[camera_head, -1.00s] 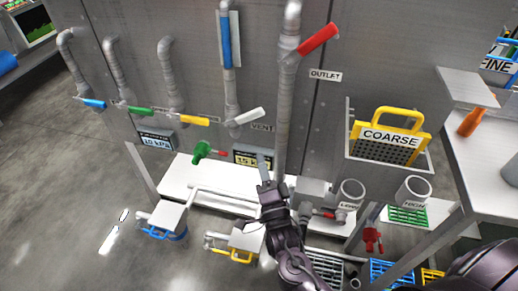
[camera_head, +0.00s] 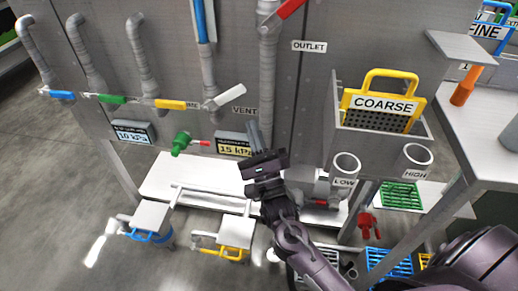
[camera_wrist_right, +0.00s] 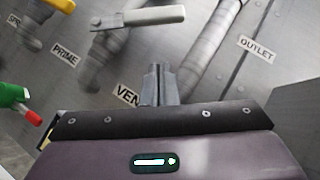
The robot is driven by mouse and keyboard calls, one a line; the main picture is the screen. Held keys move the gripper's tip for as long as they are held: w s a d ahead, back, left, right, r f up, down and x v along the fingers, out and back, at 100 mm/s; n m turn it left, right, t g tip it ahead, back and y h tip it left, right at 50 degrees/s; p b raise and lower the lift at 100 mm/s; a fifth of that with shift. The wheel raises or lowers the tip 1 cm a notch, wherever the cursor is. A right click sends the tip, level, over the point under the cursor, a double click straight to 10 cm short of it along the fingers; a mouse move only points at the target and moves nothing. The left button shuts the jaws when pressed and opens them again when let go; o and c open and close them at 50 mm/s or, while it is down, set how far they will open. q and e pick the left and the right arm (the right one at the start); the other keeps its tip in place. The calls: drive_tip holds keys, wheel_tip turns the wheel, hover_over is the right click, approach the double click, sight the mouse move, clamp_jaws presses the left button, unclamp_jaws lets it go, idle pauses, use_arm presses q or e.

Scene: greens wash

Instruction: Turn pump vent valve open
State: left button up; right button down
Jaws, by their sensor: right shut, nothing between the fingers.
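The vent valve's white handle (camera_head: 224,97) sits on a grey pipe, left of the VENT label (camera_head: 244,111). It points up and to the right. The white handle (camera_wrist_right: 150,16) also shows at the top of the right wrist view, with the VENT label (camera_wrist_right: 127,96) partly hidden by my gripper. My right gripper (camera_head: 254,136) is shut and empty, pointing up, just below the VENT label and below and right of the handle, apart from it. Its fingertips (camera_wrist_right: 157,82) show in the wrist view below the handle. My left gripper is not in view.
Blue (camera_head: 62,95), green (camera_head: 112,99) and yellow (camera_head: 170,104) valve handles line up to the left. A red handle (camera_head: 284,10) is above right. A green valve (camera_head: 181,143) with a red tip sits lower left, beside a 15 kPa display (camera_head: 234,149).

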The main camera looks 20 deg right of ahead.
sight(222, 99)
drive_tip(key=w+r, duration=0.1)
drive_tip(key=w+a+r, duration=0.1)
drive_tip(key=r, duration=0.1)
drive_tip(key=w+r, duration=0.1)
drive_tip(key=shift+w+a+r+p, duration=0.1)
drive_tip(key=shift+a+r+p, duration=0.2)
drive_tip(key=shift+a, duration=0.1)
